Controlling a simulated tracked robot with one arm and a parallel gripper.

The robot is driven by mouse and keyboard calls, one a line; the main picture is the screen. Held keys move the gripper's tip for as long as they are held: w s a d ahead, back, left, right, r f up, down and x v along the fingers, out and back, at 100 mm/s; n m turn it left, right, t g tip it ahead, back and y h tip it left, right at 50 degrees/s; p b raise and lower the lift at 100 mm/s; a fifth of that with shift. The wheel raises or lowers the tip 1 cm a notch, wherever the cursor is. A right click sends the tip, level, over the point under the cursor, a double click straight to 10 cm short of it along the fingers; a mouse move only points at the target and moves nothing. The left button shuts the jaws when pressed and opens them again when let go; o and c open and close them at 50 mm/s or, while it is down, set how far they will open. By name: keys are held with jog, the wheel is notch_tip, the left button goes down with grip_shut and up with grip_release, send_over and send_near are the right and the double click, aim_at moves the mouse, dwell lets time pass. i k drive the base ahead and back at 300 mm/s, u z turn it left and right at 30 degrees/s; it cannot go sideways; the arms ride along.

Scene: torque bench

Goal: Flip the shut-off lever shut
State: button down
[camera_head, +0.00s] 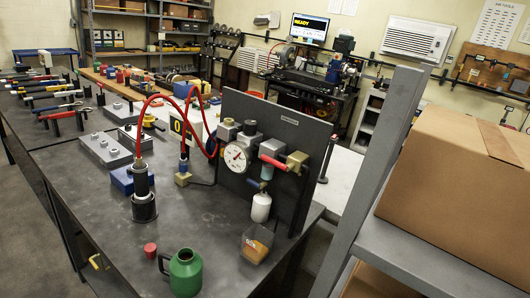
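A dark upright panel (230,107) stands on the grey bench (95,208) near the middle of the view. A round white dial gauge (237,157) is on its front. To the right of the gauge, a lever with a red grip (272,162) meets a brass-coloured valve body (297,160). The red grip points left and slightly up, close to level. A smaller blue handle (256,184) sits below it. I cannot tell for sure which one is the shut-off lever. My gripper is not in view.
A grey shelf post (375,165) and cardboard box (450,190) stand close on the right. Red hoses (160,100) loop left of the panel. A green can (184,272), red cap (150,250) and clear tub (257,244) are at the bench's front.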

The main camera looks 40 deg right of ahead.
aim_at(287, 167)
jog(key=z, duration=0.15)
jog(key=i, duration=1.05)
jog(key=z, duration=0.15)
